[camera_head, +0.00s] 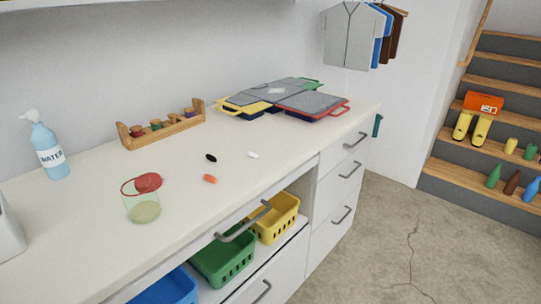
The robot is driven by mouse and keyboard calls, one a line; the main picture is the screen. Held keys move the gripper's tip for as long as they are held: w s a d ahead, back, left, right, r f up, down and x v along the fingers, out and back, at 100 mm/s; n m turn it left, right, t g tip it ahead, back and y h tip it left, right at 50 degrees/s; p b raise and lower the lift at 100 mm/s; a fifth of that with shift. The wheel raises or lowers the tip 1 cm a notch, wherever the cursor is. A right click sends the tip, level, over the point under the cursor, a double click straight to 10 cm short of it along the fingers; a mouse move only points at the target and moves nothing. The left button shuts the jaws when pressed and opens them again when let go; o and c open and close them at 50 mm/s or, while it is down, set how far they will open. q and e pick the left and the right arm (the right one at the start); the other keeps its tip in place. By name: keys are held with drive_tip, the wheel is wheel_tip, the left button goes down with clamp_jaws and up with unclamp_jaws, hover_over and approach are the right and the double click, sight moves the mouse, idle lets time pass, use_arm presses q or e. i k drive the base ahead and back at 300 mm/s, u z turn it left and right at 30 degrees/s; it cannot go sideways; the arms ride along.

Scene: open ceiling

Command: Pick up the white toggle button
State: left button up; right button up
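A small white toggle button (253,155) lies flat on the white countertop (200,225), right of the middle of its bare part. A black toggle button (211,158) lies to its left, and an orange toggle button (210,179) lies nearer the front edge. The three lie apart from each other. Neither of my grippers shows in the head view.
A clear cup (142,207) with a red lid (148,182) stands left of the buttons. Drawers (342,175) and open bins (276,218) are below.

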sight(255, 156)
drive_tip(key=z, duration=0.65)
drive_tip(key=i, duration=0.8)
drive_tip(key=u, duration=2.15)
